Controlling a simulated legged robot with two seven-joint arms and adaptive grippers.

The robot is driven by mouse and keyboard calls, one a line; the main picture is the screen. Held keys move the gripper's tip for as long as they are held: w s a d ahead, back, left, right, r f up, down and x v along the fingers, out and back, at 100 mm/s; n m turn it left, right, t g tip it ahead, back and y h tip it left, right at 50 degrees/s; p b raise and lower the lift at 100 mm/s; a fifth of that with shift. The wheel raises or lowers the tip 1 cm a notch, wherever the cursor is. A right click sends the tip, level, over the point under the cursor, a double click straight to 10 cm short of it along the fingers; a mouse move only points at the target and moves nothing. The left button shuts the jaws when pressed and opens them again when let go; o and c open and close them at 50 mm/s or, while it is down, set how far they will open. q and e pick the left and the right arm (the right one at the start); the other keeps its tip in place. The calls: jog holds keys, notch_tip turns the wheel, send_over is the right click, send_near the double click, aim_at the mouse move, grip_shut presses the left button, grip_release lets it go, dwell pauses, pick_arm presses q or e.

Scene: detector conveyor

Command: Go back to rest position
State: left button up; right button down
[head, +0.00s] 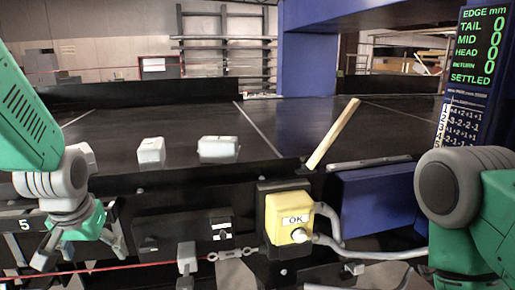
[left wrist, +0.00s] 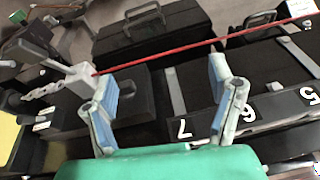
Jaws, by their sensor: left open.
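My left gripper (head: 82,250) hangs at the lower left of the head view, in front of the conveyor's near edge. In the left wrist view its two blue-padded fingers stand wide apart (left wrist: 163,105), with nothing between them. Below them are dark panels with numbered labels such as 7 and 6. My right arm (head: 462,195) comes in at the right edge of the head view, and its gripper does not show.
Two white blocks lie on the dark conveyor (head: 290,122).

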pick_arm(q)
jog(key=s+f+m+g+b, duration=0.1)
jog(key=s+f+b, duration=0.25)
jog(key=f, duration=0.95)
jog(key=s+f+b, duration=0.3)
jog(key=s+f, duration=0.2)
jog(key=f, duration=0.7)
jog(key=s+d+f+b, duration=0.1)
jog(key=s+f+b, duration=0.2)
jog(key=s+f, duration=0.6)
jog(key=s+d+f+m+g+h+b, duration=0.1)
jog(key=s+d+f+b, duration=0.1)
jog(key=s+f, duration=0.7)
jog(key=shift+d+m+b, duration=0.2)
jog(key=shift+m+b, duration=0.1)
jog(key=shift+b, duration=0.25)
jog(key=shift+r, duration=0.15)
jog(key=shift+c, duration=0.3)
